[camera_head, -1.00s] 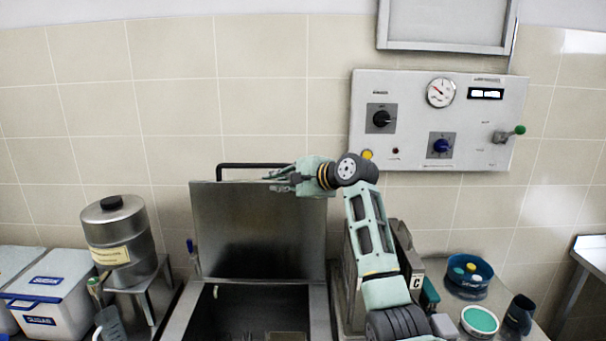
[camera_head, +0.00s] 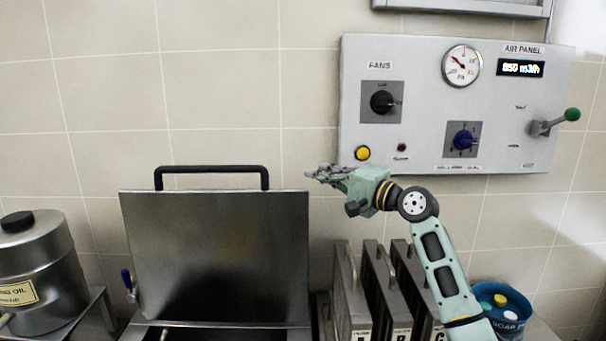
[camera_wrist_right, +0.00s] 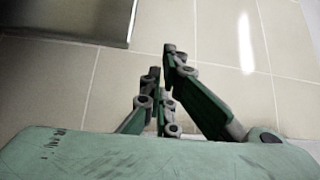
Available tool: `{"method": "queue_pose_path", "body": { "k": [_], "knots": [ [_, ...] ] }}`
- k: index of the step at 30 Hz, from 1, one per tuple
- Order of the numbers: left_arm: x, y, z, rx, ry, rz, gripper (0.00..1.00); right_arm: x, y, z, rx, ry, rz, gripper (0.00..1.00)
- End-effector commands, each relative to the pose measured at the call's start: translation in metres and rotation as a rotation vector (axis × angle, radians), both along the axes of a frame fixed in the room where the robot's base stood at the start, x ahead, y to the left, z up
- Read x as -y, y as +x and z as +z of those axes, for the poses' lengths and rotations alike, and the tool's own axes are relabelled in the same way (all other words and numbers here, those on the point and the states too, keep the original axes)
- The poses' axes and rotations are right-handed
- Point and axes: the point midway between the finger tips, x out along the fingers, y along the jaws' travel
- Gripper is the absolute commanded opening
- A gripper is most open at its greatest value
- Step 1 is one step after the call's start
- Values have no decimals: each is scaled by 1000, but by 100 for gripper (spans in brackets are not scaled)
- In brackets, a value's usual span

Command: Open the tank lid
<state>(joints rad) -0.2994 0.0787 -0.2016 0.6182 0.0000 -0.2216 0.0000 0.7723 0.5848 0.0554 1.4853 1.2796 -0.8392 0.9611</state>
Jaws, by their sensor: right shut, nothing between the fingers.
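The tank lid (camera_head: 215,255) is a steel plate that stands raised, nearly upright, behind the tank opening in the head view. Its black bar handle (camera_head: 212,171) runs along the top edge. The tank's opening shows only as a dark strip at the bottom edge. My right gripper (camera_head: 322,176) is just right of the lid's upper right corner, apart from the handle, shut and empty. In the right wrist view its fingers (camera_wrist_right: 162,75) point toward the tiled wall, with a metal edge at the top left. My left gripper is not in view.
A steel oil container (camera_head: 40,270) stands on a rack at the left. Several lettered upright metal units (camera_head: 352,295) stand right of the tank, below my right arm. A blue tub (camera_head: 505,308) is farther right. The air panel (camera_head: 420,140) hangs on the wall close above my gripper.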

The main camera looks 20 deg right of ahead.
Motion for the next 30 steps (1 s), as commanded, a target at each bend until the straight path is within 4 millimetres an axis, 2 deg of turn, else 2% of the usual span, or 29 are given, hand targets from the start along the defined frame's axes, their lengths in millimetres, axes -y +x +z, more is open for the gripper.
{"method": "queue_pose_path", "body": {
  "k": [5, 12, 20, 30],
  "knots": [
    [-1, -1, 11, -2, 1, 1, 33, -8, 16, 5, 0, 3, 2, 0],
    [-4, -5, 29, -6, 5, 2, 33, -27, 58, 8, -3, 5, 2, 0],
    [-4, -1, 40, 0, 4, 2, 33, -42, 90, 8, -3, 3, 1, 0],
    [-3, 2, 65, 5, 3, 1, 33, -65, 68, 5, -3, -1, 1, 0]
  ]
}}
